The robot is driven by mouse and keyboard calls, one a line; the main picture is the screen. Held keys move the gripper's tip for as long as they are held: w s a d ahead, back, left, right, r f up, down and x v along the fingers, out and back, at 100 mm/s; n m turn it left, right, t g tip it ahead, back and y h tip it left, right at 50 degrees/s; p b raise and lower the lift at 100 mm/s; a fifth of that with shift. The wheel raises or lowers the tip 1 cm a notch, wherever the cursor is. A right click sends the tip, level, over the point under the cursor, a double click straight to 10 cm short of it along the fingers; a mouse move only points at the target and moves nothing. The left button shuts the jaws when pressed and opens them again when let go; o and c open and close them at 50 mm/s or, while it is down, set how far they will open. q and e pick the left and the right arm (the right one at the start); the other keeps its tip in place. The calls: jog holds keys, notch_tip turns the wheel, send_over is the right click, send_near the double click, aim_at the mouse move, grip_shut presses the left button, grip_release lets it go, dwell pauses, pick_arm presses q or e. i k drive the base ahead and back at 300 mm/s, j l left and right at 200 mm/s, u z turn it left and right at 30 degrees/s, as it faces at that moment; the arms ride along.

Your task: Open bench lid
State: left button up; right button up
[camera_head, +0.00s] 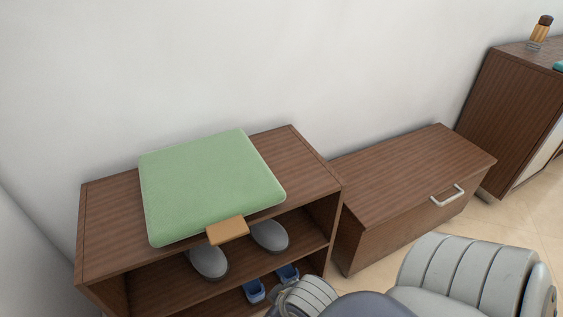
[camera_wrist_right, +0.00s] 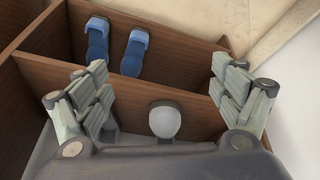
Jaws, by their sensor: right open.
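A brown wooden bench (camera_head: 110,225) stands at left in the head view, with a green cushion (camera_head: 210,185) on top. A tan tab (camera_head: 227,230) sticks out at the cushion's front edge. To its right is a low brown chest with a flat lid (camera_head: 410,175) and a silver bar handle (camera_head: 447,197) near its front edge; the lid looks closed. My right gripper (camera_wrist_right: 163,90) is open and empty in the right wrist view, facing the bench's shelves. A grey slipper (camera_wrist_right: 165,121) shows between its fingers, apparently untouched. My left gripper is not in view.
Two grey slippers (camera_head: 269,236) stand on the bench's upper shelf and blue sandals (camera_head: 287,274) below; the sandals also show in the right wrist view (camera_wrist_right: 134,52). A taller brown cabinet (camera_head: 505,105) with a brush (camera_head: 541,32) stands far right. A white wall is behind.

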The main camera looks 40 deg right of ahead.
aim_at(385, 181)
jog(key=k+z, duration=0.15)
jog(key=z, duration=2.4)
